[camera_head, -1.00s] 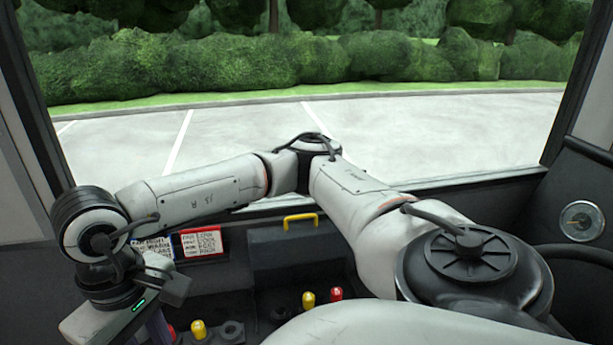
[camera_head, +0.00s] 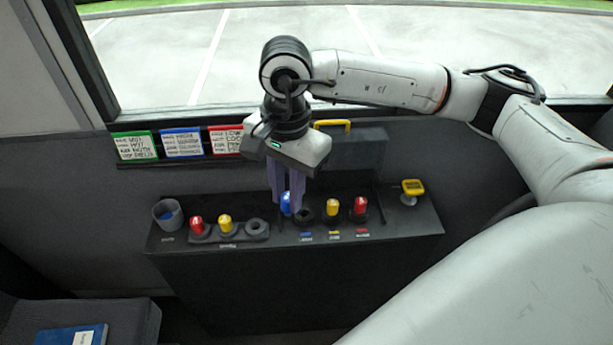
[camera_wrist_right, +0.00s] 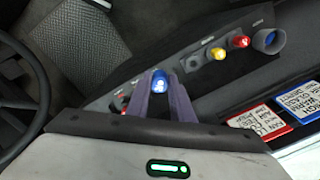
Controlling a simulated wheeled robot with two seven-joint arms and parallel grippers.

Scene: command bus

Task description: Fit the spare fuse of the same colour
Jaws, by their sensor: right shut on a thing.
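My right gripper (camera_head: 287,200) points down over the dark console, shut on a blue fuse (camera_head: 285,204). The blue fuse also shows between the fingertips in the right wrist view (camera_wrist_right: 159,82). In the head view the fuse is just left of an empty round socket (camera_head: 304,216), which has a blue label (camera_head: 306,236) in front. Right of that socket stand a yellow fuse (camera_head: 333,208) and a red fuse (camera_head: 360,206). The left holder has a red fuse (camera_head: 196,223), a yellow fuse (camera_head: 225,223) and an empty ring (camera_head: 257,228). My left gripper is out of view.
A grey cup (camera_head: 165,214) with something blue inside stands at the console's left end. A yellow device (camera_head: 411,187) stands at the right end. Green, blue and red framed cards (camera_head: 181,143) line the wall behind. A yellow handle (camera_head: 332,125) is behind the gripper.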

